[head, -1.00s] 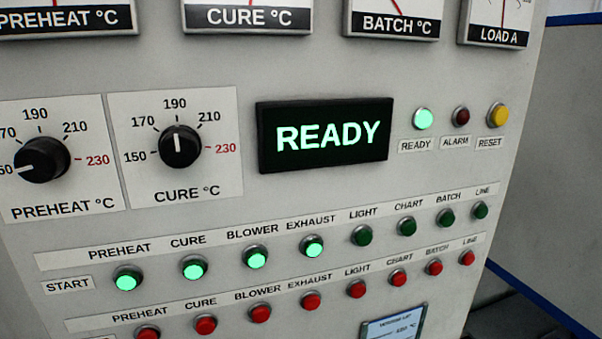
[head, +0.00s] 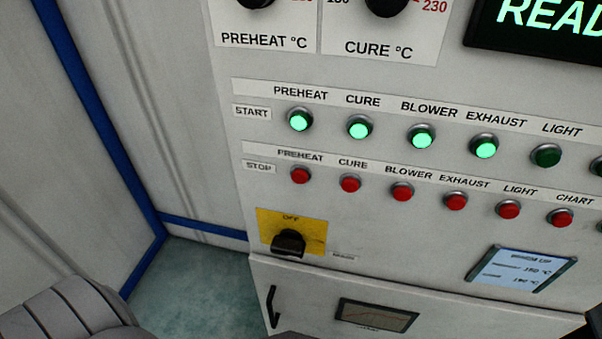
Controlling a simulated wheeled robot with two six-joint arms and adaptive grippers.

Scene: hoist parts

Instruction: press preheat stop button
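The preheat stop button (head: 301,175) is a small red button in a metal ring. It is the leftmost of the STOP row, under the label PREHEAT. The preheat start button (head: 299,121) sits just above it and glows green. The cure stop button (head: 350,184) is the red one to its right. Nothing covers the preheat stop button.
The panel also carries a yellow plate with a black rotary switch (head: 289,243) marked OFF, and a small screen (head: 522,270). A black handle (head: 272,306) is on the lower door. A grey ribbed shape (head: 65,312) fills the lower left corner. Blue-edged walls stand left.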

